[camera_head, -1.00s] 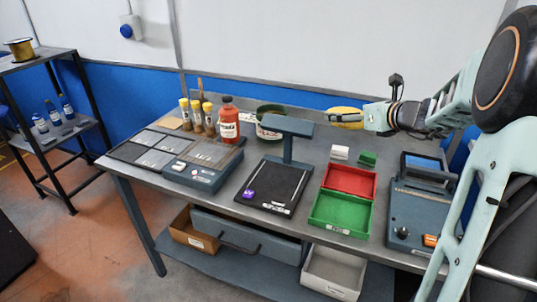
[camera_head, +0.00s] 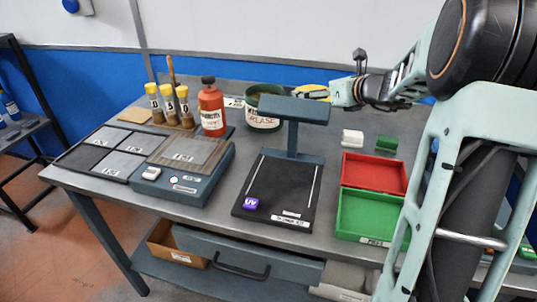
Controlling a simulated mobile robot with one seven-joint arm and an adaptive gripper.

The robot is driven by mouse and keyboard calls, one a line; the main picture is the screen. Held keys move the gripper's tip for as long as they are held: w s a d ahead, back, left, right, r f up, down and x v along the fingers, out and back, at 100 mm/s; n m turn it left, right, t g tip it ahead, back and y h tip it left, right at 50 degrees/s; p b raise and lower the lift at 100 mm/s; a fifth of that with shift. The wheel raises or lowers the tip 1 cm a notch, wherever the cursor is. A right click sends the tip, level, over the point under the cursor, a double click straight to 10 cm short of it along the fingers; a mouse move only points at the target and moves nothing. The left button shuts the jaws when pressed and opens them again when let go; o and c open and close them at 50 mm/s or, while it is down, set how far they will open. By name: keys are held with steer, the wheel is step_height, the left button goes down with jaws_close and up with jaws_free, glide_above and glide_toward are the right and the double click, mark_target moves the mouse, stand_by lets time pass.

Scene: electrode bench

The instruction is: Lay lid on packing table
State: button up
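My gripper (camera_head: 327,95) is at the end of the arm reaching in from the right, above the back of the bench. It appears shut on a flat yellow thing (camera_head: 313,88), which looks like the lid. The lid is held raised off the bench, and the blue stand partly hides it and the fingertips. A dark green pot (camera_head: 263,124) with a white label stands just left of the gripper, and its top looks open. I cannot tell any surface apart as the packing table; the grey bench (camera_head: 215,218) fills the view.
The blue stand (camera_head: 293,109) rises in front of the gripper. A red bottle (camera_head: 211,113), yellow-capped vials (camera_head: 168,105) and a balance (camera_head: 180,180) are left. Red (camera_head: 374,173) and green (camera_head: 370,215) trays are right. Bare bench shows along the front edge.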

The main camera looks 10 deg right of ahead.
mark_target(311, 130)
step_height(311, 130, down, 11)
steer(key=b, duration=0.4)
steer(key=shift+w+b, duration=0.1)
steer(key=shift+b, duration=0.25)
steer(key=o, duration=0.7)
steer(key=shift+f, duration=0.15)
steer(key=shift+o, duration=1.1)
